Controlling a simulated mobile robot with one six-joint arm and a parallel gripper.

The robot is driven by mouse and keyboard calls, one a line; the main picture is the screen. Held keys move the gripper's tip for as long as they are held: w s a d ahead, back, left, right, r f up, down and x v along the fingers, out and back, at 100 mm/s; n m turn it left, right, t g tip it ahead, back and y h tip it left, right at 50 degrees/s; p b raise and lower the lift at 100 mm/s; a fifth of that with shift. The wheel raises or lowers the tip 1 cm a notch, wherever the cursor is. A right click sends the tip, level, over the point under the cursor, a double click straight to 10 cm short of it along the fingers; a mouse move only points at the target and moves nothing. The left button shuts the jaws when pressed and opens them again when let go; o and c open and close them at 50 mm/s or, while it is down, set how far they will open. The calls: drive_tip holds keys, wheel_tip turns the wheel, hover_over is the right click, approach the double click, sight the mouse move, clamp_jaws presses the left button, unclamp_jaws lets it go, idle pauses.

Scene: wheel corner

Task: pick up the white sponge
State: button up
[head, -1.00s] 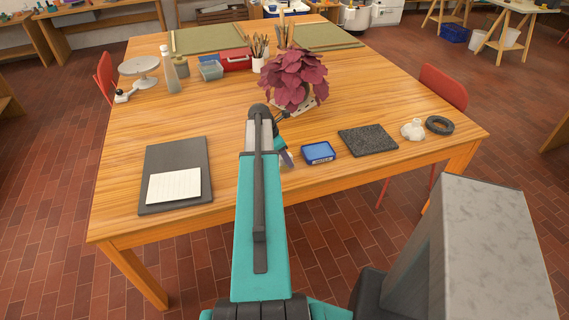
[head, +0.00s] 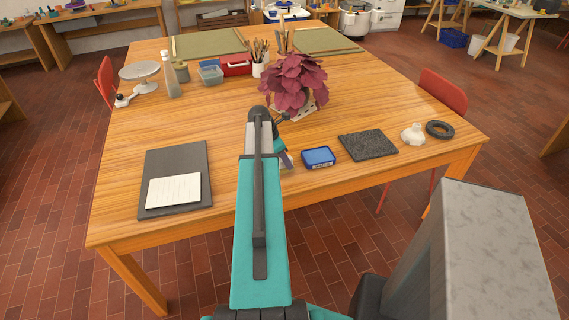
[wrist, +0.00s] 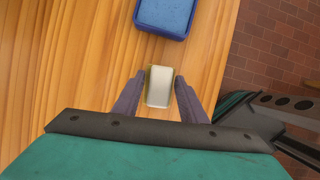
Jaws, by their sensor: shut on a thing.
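The white sponge (wrist: 160,87) is a small pale block with a yellowish edge. It sits between the two fingers of my gripper (wrist: 158,93) in the wrist view, and the fingers are shut on it. In the head view my arm hides most of the gripper (head: 284,160), which is low at the table's near edge, left of the blue box. The sponge is hardly visible there. I cannot tell whether it touches the table.
A blue box (head: 318,157) stands just beyond the sponge; it also shows in the wrist view (wrist: 166,14). A dark mat (head: 368,145) lies right of it. A plant with dark red leaves (head: 293,82) stands behind. The wooden table (head: 150,115) has bare room at left.

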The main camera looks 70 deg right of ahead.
drive_tip(key=shift+r, duration=0.75)
drive_tip(key=shift+r+b, duration=0.45)
drive_tip(key=shift+r, duration=0.05)
drive_tip(key=w+a+r+b, duration=0.1)
drive_tip(key=w+a+b, duration=0.2)
drive_tip(key=w+a, duration=0.6)
drive_tip(key=a, duration=0.4)
drive_tip(key=shift+w+r, duration=0.25)
